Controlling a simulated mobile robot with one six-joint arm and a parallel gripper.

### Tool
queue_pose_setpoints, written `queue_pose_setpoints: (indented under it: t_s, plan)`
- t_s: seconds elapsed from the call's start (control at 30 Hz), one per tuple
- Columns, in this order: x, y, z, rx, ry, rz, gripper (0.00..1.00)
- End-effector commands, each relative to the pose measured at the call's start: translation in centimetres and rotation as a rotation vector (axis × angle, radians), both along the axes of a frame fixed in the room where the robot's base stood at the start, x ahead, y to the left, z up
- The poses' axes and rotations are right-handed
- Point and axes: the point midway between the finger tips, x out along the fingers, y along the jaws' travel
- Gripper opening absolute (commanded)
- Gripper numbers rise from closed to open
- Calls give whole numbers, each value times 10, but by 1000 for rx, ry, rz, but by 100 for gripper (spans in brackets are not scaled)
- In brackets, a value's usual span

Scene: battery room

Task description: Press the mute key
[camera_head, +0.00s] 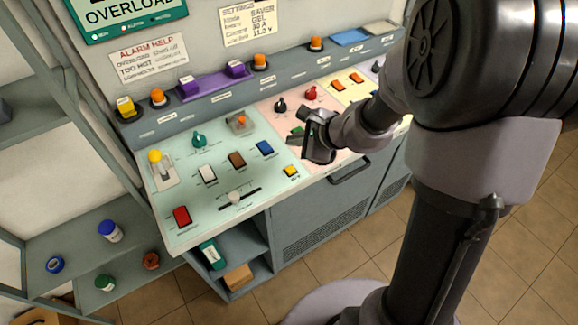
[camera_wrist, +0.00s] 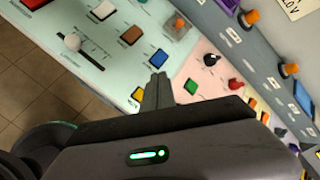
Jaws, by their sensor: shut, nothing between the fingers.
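The control panel (camera_head: 215,165) has several coloured keys: red (camera_head: 181,216), white (camera_head: 207,174), brown (camera_head: 237,160), blue (camera_head: 264,148) and a smaller yellow key (camera_head: 291,171). A green key (camera_head: 297,131) is partly behind my gripper (camera_head: 308,139). The key labels are too small to read, so I cannot tell which is mute. In the wrist view my shut, empty gripper (camera_wrist: 158,82) appears between the yellow key (camera_wrist: 138,94) and the green key (camera_wrist: 190,86), with the blue key (camera_wrist: 158,57) beyond. I cannot tell whether the fingertips touch the panel.
A slider (camera_head: 235,197), a teal knob (camera_head: 199,139), a guarded orange switch (camera_head: 241,122), a black knob (camera_head: 280,105) and a red knob (camera_head: 311,93) stand up from the panel. Purple and orange parts line the ledge behind. Shelving (camera_head: 75,240) stands at left; tiled floor is in front.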

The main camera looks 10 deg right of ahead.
Motion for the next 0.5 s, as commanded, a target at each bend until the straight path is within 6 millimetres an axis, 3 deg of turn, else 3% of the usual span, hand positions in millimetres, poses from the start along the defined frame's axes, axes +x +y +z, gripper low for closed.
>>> queue_pose_setpoints:
  t_s: [0.27, 0.5]
  plan:
    - [0, 0, -24, 0, 1, 1, 0]
    - [-1, 0, -61, 0, 2, 1, 0]
